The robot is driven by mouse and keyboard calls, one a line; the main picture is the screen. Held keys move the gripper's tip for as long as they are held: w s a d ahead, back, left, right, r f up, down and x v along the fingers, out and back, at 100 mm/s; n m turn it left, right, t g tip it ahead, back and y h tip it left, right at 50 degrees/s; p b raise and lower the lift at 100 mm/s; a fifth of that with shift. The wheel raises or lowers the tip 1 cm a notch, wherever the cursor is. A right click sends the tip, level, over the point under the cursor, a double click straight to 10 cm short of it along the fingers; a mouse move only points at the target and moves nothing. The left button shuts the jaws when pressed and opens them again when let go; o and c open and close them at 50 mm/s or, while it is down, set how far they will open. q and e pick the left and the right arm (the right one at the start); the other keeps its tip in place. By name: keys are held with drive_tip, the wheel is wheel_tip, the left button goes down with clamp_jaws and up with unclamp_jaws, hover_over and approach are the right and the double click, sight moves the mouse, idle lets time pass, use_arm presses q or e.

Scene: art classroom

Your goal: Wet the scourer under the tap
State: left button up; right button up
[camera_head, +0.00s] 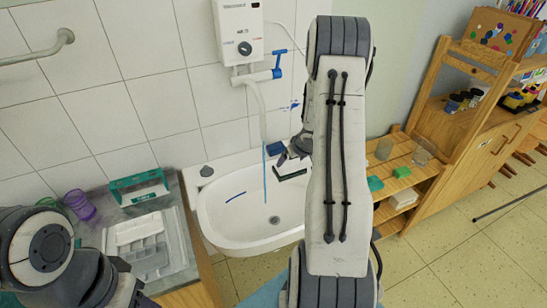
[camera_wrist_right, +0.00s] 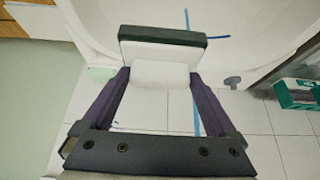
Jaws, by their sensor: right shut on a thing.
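The scourer (camera_head: 291,171), a white block with a dark green face, is held over the sink. My right gripper (camera_head: 283,157) is shut on it; my forearm hides part of the gripper. In the right wrist view, the scourer (camera_wrist_right: 155,54) sits between the two purple fingers (camera_wrist_right: 160,76). The tap (camera_head: 255,92) is a white spout with a blue lever (camera_head: 277,73) under a wall heater. A thin blue stream (camera_head: 265,178) runs down beside the scourer; I cannot tell whether they touch. My left arm shows at the lower left, its gripper out of view.
The white sink (camera_head: 215,222) has a drain and a blue streak inside. A wooden shelf (camera_head: 395,190) with glasses and green blocks stands right.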

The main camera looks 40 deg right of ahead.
drive_tip(key=s+r+p, duration=0.3)
drive_tip(key=s+r, duration=0.1)
drive_tip(key=s, duration=0.1)
drive_tip(key=shift+d, duration=0.35)
idle(0.4)
